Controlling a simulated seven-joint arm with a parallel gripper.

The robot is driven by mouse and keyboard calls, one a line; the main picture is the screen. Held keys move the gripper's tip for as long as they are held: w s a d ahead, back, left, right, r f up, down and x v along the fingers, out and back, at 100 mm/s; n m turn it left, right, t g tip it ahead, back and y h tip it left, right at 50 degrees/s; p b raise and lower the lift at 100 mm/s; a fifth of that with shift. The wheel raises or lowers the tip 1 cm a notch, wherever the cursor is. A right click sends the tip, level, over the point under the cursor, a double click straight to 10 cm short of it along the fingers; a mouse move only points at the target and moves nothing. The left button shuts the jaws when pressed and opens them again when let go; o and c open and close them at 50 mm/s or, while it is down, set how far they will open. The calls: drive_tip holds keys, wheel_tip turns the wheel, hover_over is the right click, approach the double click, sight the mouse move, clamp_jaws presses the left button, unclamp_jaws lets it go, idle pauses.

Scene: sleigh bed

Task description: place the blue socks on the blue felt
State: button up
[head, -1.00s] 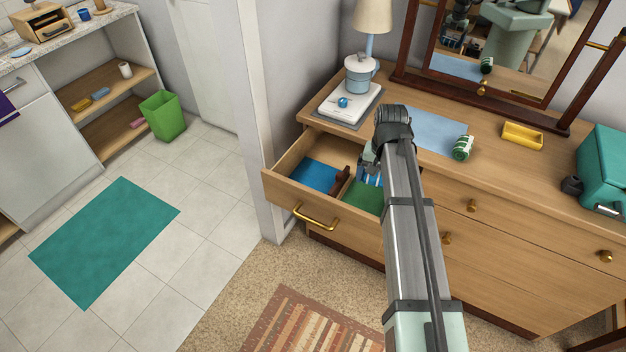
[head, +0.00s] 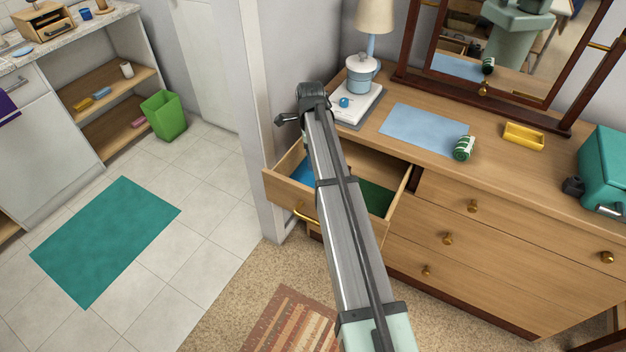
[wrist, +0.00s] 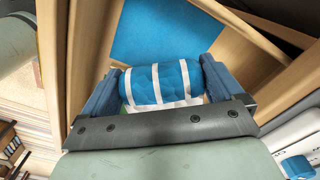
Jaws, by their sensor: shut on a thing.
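The blue socks (wrist: 158,84), a blue roll with white stripes, are between the two fingers of my gripper (wrist: 161,76) in the wrist view. My gripper is shut on them. The blue felt (wrist: 168,32) lies in the open drawer, just beyond the socks in that view. In the head view the blue felt (head: 304,172) shows in the drawer's left part, partly covered by my arm. My arm reaches over the drawer, and the socks and fingertips are hidden there. The height of the socks above the felt is hard to tell.
The open drawer (head: 287,187) has wooden walls and a green felt (head: 377,198) in its right part. On the dresser top are a light blue mat (head: 424,128), a green-and-white roll (head: 463,148), a yellow tray (head: 523,136) and a lamp (head: 374,20). A wall edge stands left of the drawer.

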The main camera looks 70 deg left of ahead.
sight(310, 178)
drive_tip(key=m, duration=0.2)
drive_tip(key=a+m, duration=0.1)
drive_tip(key=m, duration=0.4)
drive_tip(key=shift+f, duration=5)
drive_tip(key=shift+f, duration=0.15)
drive_tip(key=o, duration=0.7)
wheel_tip(310, 178, up, 12)
drive_tip(key=shift+r, duration=0.15)
